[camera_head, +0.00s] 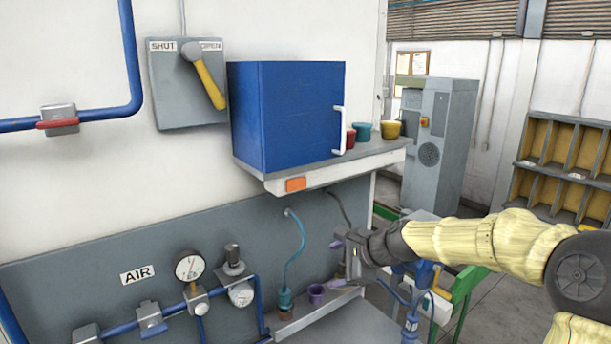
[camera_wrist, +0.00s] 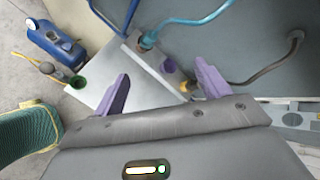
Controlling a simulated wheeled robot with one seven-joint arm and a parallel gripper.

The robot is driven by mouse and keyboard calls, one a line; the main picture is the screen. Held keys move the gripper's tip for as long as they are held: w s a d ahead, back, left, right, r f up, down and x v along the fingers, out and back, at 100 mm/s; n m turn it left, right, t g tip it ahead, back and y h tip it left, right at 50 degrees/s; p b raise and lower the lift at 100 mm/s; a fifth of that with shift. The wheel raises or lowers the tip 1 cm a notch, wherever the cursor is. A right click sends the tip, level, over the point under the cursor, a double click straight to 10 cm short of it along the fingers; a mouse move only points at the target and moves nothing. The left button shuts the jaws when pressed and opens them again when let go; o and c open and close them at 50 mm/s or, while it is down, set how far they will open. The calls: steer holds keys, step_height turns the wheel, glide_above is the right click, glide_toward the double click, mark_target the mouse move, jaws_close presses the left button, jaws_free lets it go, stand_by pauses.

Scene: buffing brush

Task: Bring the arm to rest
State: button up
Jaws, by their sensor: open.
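My arm reaches in from the right in the head view, its yellow-sleeved section ending in my gripper (camera_head: 337,263). The gripper points left toward the wall, in front of the lower panel and below the shelf. In the wrist view my gripper (camera_wrist: 160,74) has its two purple fingers spread wide apart. Nothing appears held between them.
A blue cabinet (camera_head: 290,115) stands on a wall shelf (camera_head: 340,168) above the gripper, with several coloured cups at its right. A teal hose (camera_head: 298,245) hangs to the left. Gauges and blue pipes (camera_head: 168,312) line the lower wall. A green-framed stand (camera_head: 460,295) is behind the arm.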

steer(key=s+f+n+g+h+b, duration=0.1)
steer(key=s+f+n+g+h, duration=0.15)
steer(key=s+f+n, duration=0.6)
steer(key=s+d+f+n+g+h+b, duration=0.1)
steer(key=s+d+f+n+h, duration=0.1)
steer(key=s, duration=0.6)
steer(key=s+d+f+n+g+h+b, duration=0.1)
steer(key=s+d+f+n+h, duration=0.1)
steer(key=s+d+f+n, duration=0.3)
steer(key=s+n, duration=0.1)
steer(key=s, duration=0.3)
steer(key=shift+s+d+f, duration=0.25)
steer(key=shift+d+f, duration=0.05)
steer(key=shift+d, duration=0.05)
steer(key=shift+n, duration=0.25)
